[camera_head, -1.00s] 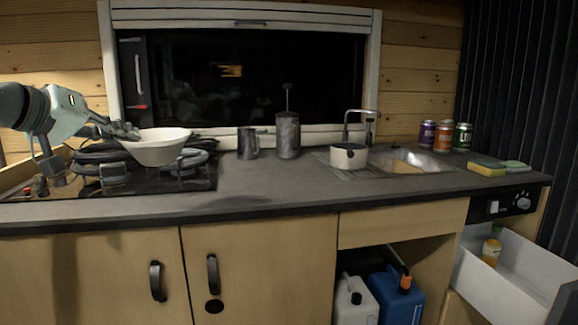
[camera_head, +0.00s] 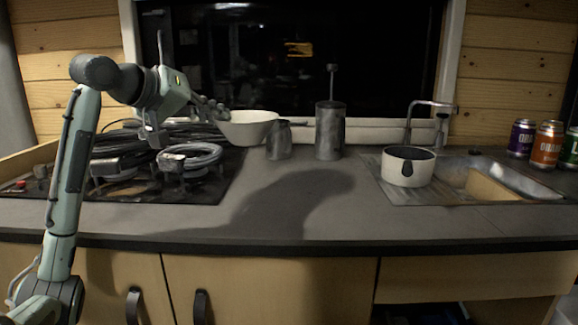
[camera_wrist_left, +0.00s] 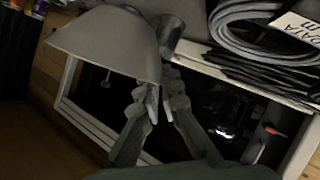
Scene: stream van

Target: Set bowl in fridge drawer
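My left gripper (camera_head: 212,108) reaches in from the left above the hob and is shut on the rim of a white bowl (camera_head: 248,129). The bowl is upright and appears raised above the counter, in front of the window. In the left wrist view the bowl (camera_wrist_left: 108,42) hangs at the upper left, its rim by the fingertips (camera_wrist_left: 160,85). The fridge drawer is almost wholly outside the head view; only a pale sliver (camera_head: 571,307) shows at the lower right corner.
Coiled cables (camera_head: 190,156) lie on the hob (camera_head: 120,185). A grey mug (camera_head: 279,142) and a tall grey canister (camera_head: 330,130) stand behind the bare middle counter. A white pot (camera_head: 408,167) stands beside the sink (camera_head: 500,180). Several cans (camera_head: 547,144) stand at the right.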

